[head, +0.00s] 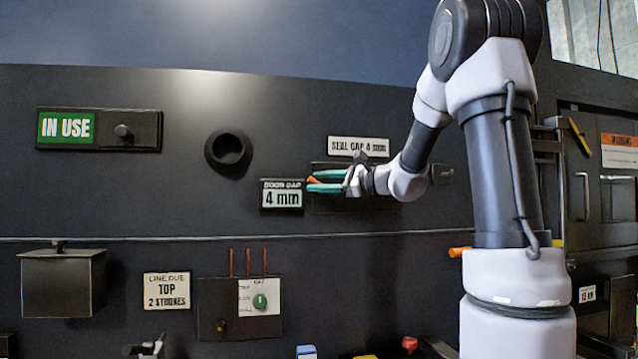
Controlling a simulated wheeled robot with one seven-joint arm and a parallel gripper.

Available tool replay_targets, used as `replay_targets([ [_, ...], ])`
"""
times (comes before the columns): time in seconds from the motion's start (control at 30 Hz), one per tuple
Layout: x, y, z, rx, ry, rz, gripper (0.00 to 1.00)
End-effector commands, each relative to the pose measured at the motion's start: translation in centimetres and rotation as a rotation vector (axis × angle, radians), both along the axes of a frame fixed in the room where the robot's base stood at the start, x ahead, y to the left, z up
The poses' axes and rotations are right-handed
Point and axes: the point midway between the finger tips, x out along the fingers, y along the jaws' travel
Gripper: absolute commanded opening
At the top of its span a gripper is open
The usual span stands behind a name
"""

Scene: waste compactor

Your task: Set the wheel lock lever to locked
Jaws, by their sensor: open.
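My gripper (318,182) has teal fingers and is in front of the dark panel, at the right edge of the "DOOR GAP 4 mm" sign (282,195) and below the "SEAL GAP 4 mm" sign (358,146). Its fingers are open. A small orange piece (315,181) shows between them; I cannot tell whether it is a lever end or whether the fingers touch it. No label names the wheel lock lever. Another orange handle (460,252) sticks out at the left of my arm, its base hidden behind the arm. I cannot tell which one is the wheel lock lever.
An "IN USE" slider plate (140,131) and a round black knob (228,150) are on the upper left panel. Below are a dark box (62,285), a dial plate (240,309) and a red button (409,343). A door with handles (600,197) stands at the right.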

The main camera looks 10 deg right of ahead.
Motion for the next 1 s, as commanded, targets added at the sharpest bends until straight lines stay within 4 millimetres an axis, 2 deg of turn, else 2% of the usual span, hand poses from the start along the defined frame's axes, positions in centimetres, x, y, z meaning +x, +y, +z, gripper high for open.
replay_targets([
  [0.3, 0.23, 0.35, 0.01, 0.001, 0.000, 0.001, 0.52],
  [0.33, 0.23, 0.34, 0.01, 0.001, 0.000, 0.001, 0.48],
  [0.4, 0.23, 0.34, 0.01, 0.001, 0.000, 0.001, 0.21],
  [0.47, 0.22, 0.34, 0.01, 0.001, 0.000, 0.001, 0.00],
  [1.0, 0.20, 0.32, -0.01, -0.001, 0.000, 0.001, 0.00],
])
